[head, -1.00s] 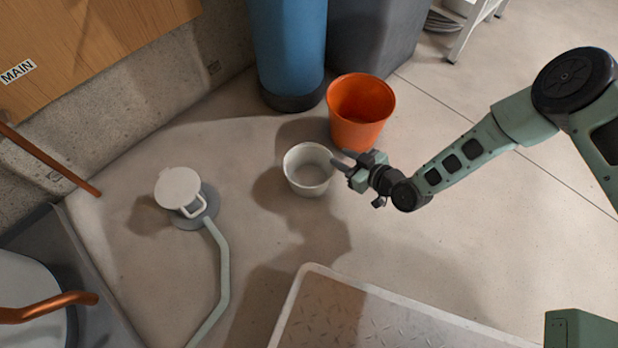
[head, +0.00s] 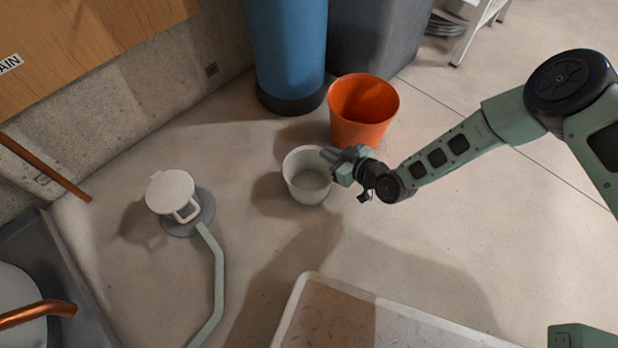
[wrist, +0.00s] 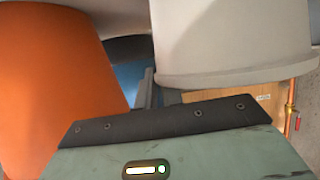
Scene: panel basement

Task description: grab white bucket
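The white bucket (head: 305,187) stands upright on the floor near the middle of the head view, its open top facing up. My gripper (head: 328,155) is at the right side of its rim, with the fingertips overlapping the rim in the picture. In the wrist view the bucket (wrist: 230,40) fills the upper right, with a grey finger (wrist: 148,90) close beside its left edge. The second finger does not show clearly, so I cannot tell whether the fingers are closed on the rim.
An orange bucket (head: 362,125) stands just behind the white one, near my gripper; it also shows in the wrist view (wrist: 60,80). A blue cylinder (head: 288,50) and grey bin (head: 375,38) stand behind. A white-lidded fixture (head: 170,192) is left, a pale-rimmed tray (head: 290,312) in front.

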